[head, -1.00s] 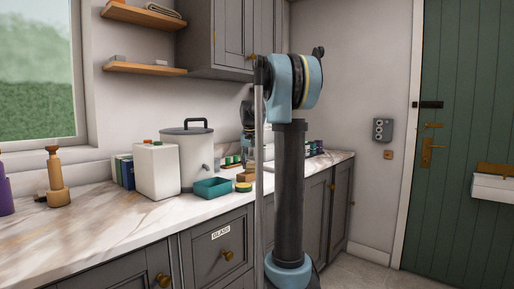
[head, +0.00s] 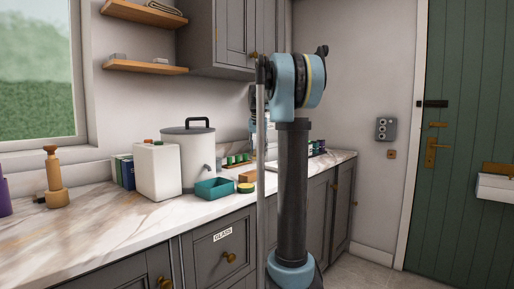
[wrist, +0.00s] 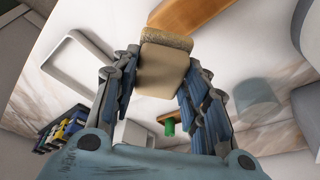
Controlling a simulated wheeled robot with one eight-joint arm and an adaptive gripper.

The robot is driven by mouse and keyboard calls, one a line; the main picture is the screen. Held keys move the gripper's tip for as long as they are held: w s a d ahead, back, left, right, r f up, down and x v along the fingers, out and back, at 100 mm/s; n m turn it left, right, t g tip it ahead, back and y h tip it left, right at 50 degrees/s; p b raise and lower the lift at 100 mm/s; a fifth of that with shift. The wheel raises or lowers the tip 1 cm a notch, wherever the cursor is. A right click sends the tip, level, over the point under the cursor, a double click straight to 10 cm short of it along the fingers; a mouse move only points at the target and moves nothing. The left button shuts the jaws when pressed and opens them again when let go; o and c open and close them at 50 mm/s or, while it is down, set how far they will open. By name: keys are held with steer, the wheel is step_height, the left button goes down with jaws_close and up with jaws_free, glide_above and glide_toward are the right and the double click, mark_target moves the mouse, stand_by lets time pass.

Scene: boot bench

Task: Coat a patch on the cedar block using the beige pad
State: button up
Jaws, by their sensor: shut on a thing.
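My gripper (wrist: 163,68) is shut on the beige pad (wrist: 161,72), which sits between its fingers in the wrist view. The pad has a rough tan strip along its far end. The orange-brown cedar block (wrist: 192,13) lies just beyond that end, partly cut off by the top edge. The pad overlaps the block's near edge in the picture; I cannot tell whether they touch. In the head view, a small brown block (head: 248,175) is on the counter, partly behind my arm. My gripper's fingers and the pad are hidden there.
A teal tray (head: 213,189), a white jug (head: 158,172) and a lidded urn (head: 193,158) stand left of my arm. The wrist view shows a white-rimmed rectangle (wrist: 52,65), a green item (wrist: 169,128) and several small coloured containers (wrist: 66,131).

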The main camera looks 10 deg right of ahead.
steer(key=shift+r, duration=1.15)
steer(key=shift+f, duration=0.1)
